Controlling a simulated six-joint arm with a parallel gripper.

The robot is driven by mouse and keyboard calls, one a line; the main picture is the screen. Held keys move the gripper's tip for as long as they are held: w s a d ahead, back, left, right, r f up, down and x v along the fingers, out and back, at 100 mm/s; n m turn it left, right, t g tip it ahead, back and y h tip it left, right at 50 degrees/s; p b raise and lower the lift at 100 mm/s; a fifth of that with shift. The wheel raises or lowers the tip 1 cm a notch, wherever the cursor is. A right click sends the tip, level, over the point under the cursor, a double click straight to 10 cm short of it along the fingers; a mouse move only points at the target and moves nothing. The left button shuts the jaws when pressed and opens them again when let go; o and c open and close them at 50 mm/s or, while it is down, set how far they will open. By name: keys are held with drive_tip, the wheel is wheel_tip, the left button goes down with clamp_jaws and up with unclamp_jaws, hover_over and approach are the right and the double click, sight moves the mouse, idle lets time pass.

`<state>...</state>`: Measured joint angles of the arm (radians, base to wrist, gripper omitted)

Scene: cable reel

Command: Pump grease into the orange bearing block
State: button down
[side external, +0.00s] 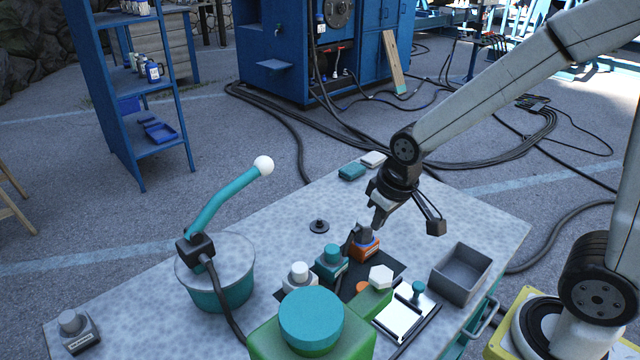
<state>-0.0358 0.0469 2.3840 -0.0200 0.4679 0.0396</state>
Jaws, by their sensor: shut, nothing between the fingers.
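The orange bearing block (366,251) sits on a dark mat on the table, right of a teal block (331,262) and a white-topped block (299,274). My gripper (364,231) is shut and empty, pointing down at the top of the orange block. Whether it touches the block I cannot tell. The grease pump (222,285) is a teal bucket with a grey lid at the left. Its teal lever (229,201) slants up to the right, ending in a white ball. A dark hose (224,305) runs from the pump head and passes behind a green container; its far end is hidden.
The green container (311,320) with a teal lid stands at the front. A grey open bin (462,272) and a white tray (405,314) are at the right. A small black disc (319,226) lies behind the blocks. The table's back left is mostly clear.

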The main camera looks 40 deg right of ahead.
drive_tip(key=w+a+r, duration=0.5)
drive_tip(key=w+r, duration=0.5)
drive_tip(key=w, duration=0.2)
wheel_tip(320, 180, up, 13)
drive_tip(key=t, duration=0.1)
hover_over(262, 157)
drive_tip(key=s+a, duration=0.2)
drive_tip(key=s, duration=0.3)
drive_tip(key=shift+w+d+f+h, duration=0.1)
drive_tip(key=shift+w+d+h, duration=0.1)
drive_tip(key=shift+h, duration=0.1)
drive_tip(key=shift+f, duration=0.1)
drive_tip(key=x, duration=1.1)
drive_tip(key=shift+s+d+f, duration=0.1)
drive_tip(key=shift+d+f, duration=0.1)
drive_tip(key=shift+f, duration=0.25)
drive_tip(key=shift+d+f, duration=0.15)
drive_tip(key=shift+f, duration=0.85)
drive_tip(key=shift+d+f, duration=0.1)
